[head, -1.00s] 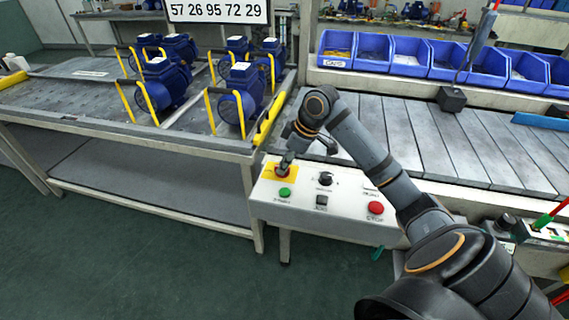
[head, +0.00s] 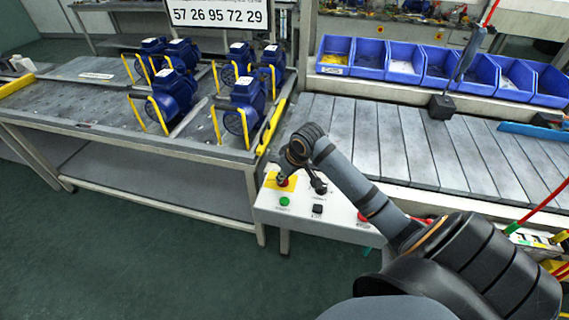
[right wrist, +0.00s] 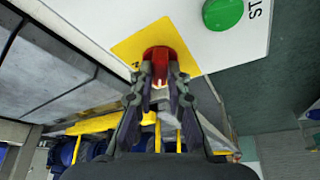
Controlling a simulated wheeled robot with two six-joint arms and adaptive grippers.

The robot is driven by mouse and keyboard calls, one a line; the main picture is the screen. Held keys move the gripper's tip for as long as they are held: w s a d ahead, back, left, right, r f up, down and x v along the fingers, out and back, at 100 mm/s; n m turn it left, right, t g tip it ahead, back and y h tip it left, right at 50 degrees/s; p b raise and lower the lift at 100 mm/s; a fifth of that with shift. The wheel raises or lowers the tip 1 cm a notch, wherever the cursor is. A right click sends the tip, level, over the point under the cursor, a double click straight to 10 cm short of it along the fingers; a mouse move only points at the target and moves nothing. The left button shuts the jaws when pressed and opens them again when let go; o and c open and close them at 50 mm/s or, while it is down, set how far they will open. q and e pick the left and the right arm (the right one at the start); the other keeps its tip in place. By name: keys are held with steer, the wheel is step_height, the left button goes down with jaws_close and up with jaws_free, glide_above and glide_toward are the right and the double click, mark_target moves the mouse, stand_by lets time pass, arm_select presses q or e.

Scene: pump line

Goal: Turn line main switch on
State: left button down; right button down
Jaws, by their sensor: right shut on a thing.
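The main switch is a red knob (right wrist: 160,58) on a yellow plate (right wrist: 140,43) at the left end of a white control box (head: 268,207). My right gripper (right wrist: 161,84) is shut on the red knob, one finger on each side, in the right wrist view. In the head view the right gripper (head: 282,179) is over the yellow plate and hides most of the knob. The knob's exact angle cannot be told. My left gripper is not in view.
A green button (head: 284,201) and a black square button (head: 317,209) sit beside the switch. My right arm partly covers the box's right side. A table with blue pumps (head: 172,95) stands left; a slatted conveyor (head: 380,140) and blue bins (head: 405,62) lie behind.

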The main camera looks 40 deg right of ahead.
steer(key=m+h+p, duration=0.1)
steer(key=m+p, duration=0.1)
steer(key=p, duration=0.2)
steer(key=m+h+p, duration=0.1)
steer(key=m+p, duration=0.2)
steer(key=p, duration=0.1)
steer(key=m+g+h+p, duration=0.1)
steer(key=m+p, duration=0.2)
steer(key=shift+a+r+p, duration=0.25)
steer(key=shift+a+p, duration=0.1)
steer(key=shift+p, duration=0.05)
steer(key=shift+w+f+m+g+h+p, duration=0.15)
steer(key=shift+m+g+h+p, duration=0.1)
steer(key=shift+m+p, duration=0.5)
steer(key=shift+s+f+m+g+h+p, duration=0.15)
steer(key=shift+m+h+p, duration=0.1)
steer(key=shift+m+p, duration=0.5)
steer(key=shift+w, duration=0.1)
steer(key=c, duration=1.3)
jaws_free()
steer(key=v, duration=1.2)
